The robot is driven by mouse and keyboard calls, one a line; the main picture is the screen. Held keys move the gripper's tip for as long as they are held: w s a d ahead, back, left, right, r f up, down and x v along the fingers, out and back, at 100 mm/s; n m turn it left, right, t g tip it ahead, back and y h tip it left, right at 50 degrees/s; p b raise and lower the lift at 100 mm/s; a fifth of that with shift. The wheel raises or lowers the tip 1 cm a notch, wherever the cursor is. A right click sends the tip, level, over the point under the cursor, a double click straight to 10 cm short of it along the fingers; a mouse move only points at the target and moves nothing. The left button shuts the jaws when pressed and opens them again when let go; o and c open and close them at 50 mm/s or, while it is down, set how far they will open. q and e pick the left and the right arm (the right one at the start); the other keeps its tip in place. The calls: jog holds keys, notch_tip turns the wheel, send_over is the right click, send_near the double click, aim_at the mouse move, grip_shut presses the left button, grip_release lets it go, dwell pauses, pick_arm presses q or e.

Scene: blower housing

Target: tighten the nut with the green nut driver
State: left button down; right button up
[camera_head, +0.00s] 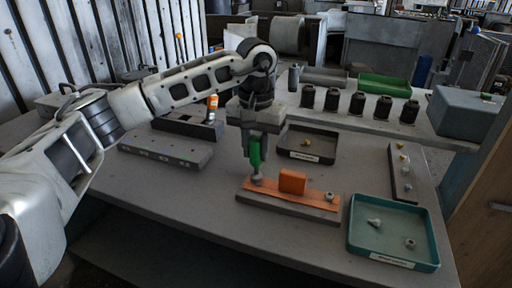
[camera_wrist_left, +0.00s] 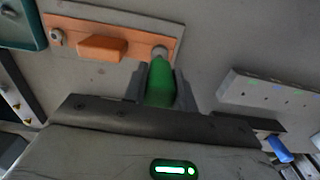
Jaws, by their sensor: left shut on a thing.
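My left gripper (camera_head: 256,148) is shut on the green nut driver (camera_head: 255,158) and holds it upright, pointing down. It also shows in the wrist view, with the green handle (camera_wrist_left: 160,84) between the dark fingers. The driver's lower end is over the grey nut (camera_head: 257,180) at the left end of the orange plate (camera_head: 312,194). I cannot tell whether driver and nut touch. The wrist view shows this nut (camera_wrist_left: 159,53) just beyond the handle. A second nut (camera_head: 331,198) sits at the plate's right end, with an orange block (camera_head: 292,181) between them. My right gripper is not in view.
A teal tray (camera_head: 362,244) with two small parts lies at the right front. A dark tray (camera_head: 284,152) is behind the plate. A grey rack (camera_head: 160,150) and an orange-handled tool (camera_head: 212,104) stand left. Black cylinders line the back shelf. The front table is clear.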

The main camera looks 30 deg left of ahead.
pick_arm(q)
jog(key=shift+r+p, duration=0.6)
jog(key=shift+r, duration=0.7)
notch_tip(320, 180, up, 5)
jog(key=p, duration=0.4)
